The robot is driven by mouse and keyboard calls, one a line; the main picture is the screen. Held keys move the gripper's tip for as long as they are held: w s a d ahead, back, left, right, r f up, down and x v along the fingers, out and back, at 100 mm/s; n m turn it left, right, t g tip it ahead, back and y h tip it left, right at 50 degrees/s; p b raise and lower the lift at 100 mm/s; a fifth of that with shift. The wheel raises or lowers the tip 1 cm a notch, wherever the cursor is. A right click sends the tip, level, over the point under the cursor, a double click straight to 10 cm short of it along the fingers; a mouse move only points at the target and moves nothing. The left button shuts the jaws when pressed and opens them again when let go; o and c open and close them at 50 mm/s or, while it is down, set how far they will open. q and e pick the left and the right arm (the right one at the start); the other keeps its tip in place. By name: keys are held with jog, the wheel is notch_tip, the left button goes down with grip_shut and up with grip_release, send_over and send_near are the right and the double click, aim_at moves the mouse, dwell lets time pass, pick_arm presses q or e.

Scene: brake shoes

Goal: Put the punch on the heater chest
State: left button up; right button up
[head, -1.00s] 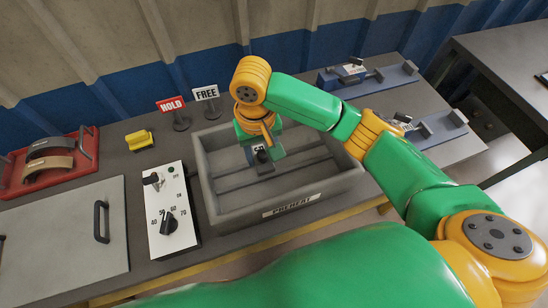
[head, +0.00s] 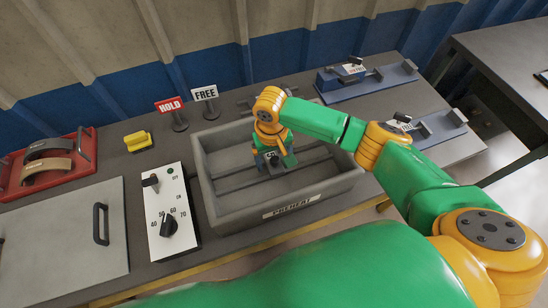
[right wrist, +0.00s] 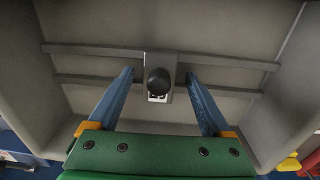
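A grey open box (head: 212,208) marked PREHEAT stands mid-bench and appears to be the heater chest. A small grey piece with a black knob and a pale label (right wrist: 158,82) is inside its outline; I cannot tell for sure if it is the punch. It shows partly in the head view (head: 270,155), mostly covered by my gripper. My right gripper (head: 277,166) points down into the box. In the right wrist view its two blue fingers (right wrist: 158,74) are apart, one each side of the knobbed piece, with gaps visible. My left gripper is not in view.
A white control panel (head: 158,220) with a dial and a grey plate with a handle (head: 60,240) lie left of the box. A yellow block (head: 138,140), HOLD (head: 170,105) and FREE (head: 205,94) signs and a red tray (head: 83,150) stand behind. Blue fixtures (head: 395,77) are right.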

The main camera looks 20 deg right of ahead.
aim_at(273, 159)
jog(key=shift+r, duration=0.15)
notch_tip(273, 159, up, 12)
jog(key=shift+a, duration=0.2)
dwell(0.5)
